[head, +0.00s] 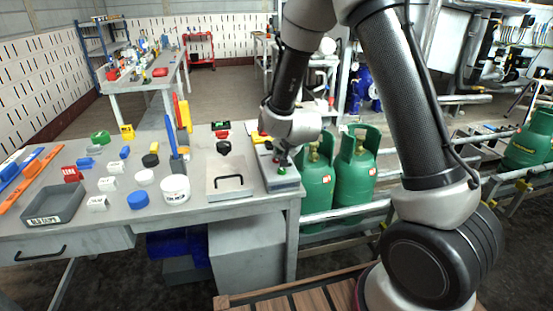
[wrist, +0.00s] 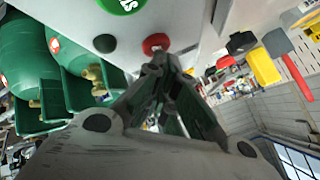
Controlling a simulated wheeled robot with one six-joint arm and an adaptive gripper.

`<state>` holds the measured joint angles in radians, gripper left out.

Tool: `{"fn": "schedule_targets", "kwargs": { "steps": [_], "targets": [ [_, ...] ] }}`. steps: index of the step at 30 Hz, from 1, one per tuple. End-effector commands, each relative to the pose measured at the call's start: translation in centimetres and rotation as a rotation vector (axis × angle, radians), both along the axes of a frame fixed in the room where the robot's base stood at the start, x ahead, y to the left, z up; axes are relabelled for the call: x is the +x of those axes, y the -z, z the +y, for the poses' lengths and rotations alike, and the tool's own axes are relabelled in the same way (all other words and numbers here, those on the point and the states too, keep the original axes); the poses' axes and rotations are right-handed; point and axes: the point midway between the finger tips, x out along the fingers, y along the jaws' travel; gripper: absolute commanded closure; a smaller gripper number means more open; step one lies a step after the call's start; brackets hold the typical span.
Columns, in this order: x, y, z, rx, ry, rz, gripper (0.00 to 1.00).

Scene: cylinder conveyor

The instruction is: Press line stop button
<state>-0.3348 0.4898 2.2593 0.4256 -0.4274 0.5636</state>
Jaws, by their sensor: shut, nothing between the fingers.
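A grey control box (head: 285,184) sits at the right end of the workbench. In the wrist view its face (wrist: 190,20) carries a red button (wrist: 155,43), a black button (wrist: 104,43) and a large green button with white lettering (wrist: 122,4). The red button looks like the line stop; no label on it is readable. My gripper (wrist: 165,60) is shut and empty, its fingertips right at the red button's edge and partly covering it. Whether they touch it I cannot tell. In the head view my gripper (head: 282,152) points down over the box.
Green gas cylinders (head: 318,180) stand on the conveyor (head: 345,213) just right of the box. The workbench (head: 120,213) left of it holds a grey plate with a black handle (head: 230,180), a white tub (head: 175,188) and several small parts.

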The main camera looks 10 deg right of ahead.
Motion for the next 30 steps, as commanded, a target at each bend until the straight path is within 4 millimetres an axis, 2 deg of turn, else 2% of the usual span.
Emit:
{"fn": "schedule_targets", "kwargs": {
  "steps": [7, 16, 26, 30],
  "targets": [
    [0.0, -0.1, 0.0, -0.001, -0.001, 0.001, 1.0],
    [0.0, -1.6, 0.0, 0.0, 0.0, -0.001, 1.0],
    [0.0, -1.8, 0.0, -0.001, -0.001, 0.0, 1.0],
    [0.0, -2.5, 0.0, 0.0, 0.002, -0.001, 1.0]
  ]
}}
